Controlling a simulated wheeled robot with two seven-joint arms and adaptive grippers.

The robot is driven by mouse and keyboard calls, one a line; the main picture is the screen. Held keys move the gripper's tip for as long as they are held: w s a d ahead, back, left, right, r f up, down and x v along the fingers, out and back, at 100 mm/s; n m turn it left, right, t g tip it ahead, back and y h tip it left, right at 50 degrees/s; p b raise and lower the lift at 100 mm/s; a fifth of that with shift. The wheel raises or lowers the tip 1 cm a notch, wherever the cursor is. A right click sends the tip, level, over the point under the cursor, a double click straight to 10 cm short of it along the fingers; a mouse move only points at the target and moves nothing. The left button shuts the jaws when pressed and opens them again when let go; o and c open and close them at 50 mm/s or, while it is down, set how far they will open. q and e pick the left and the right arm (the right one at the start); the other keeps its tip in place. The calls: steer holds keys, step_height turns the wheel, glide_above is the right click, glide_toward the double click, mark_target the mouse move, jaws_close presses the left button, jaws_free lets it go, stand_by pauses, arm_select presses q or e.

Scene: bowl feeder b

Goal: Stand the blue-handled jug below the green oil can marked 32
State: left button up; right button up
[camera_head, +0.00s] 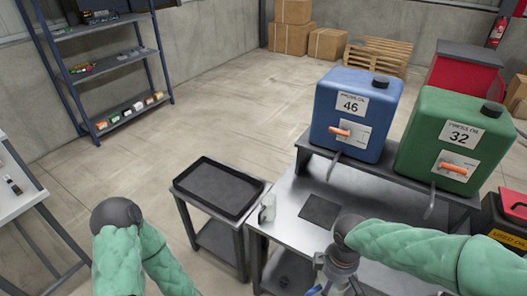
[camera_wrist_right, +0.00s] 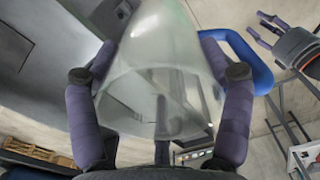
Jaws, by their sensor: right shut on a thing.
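The green oil can (camera_head: 453,140) marked 32 stands on a raised dark stand at the right, with an orange tap lever and a spout hanging from its front. My right gripper (camera_head: 335,284) is at the bottom edge of the head view, in front of the steel table. In the right wrist view its two purple fingers are closed on a translucent jug (camera_wrist_right: 160,75) with a blue handle (camera_wrist_right: 247,60). In the head view only a bit of blue shows beside the gripper; the rest is hidden or cut off. My left gripper (camera_wrist_right: 265,27) shows in the wrist view, fingers apart and empty.
A blue can (camera_head: 355,115) marked 46 stands left of the green one. Another clear jug (camera_head: 268,208) stands on the steel table's left edge. A dark square mat (camera_head: 320,210) lies below the blue can. A black tray (camera_head: 217,187) sits on a side table.

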arm_select(q)
steer(key=shift+f, duration=0.15)
arm_select(e)
steer(key=w+f+m, duration=0.9)
steer(key=w+m, duration=0.1)
steer(key=w, duration=0.1)
steer(key=shift+w+f+m, duration=0.25)
steer(key=shift+w+m, duration=0.1)
steer(key=shift+m, duration=0.05)
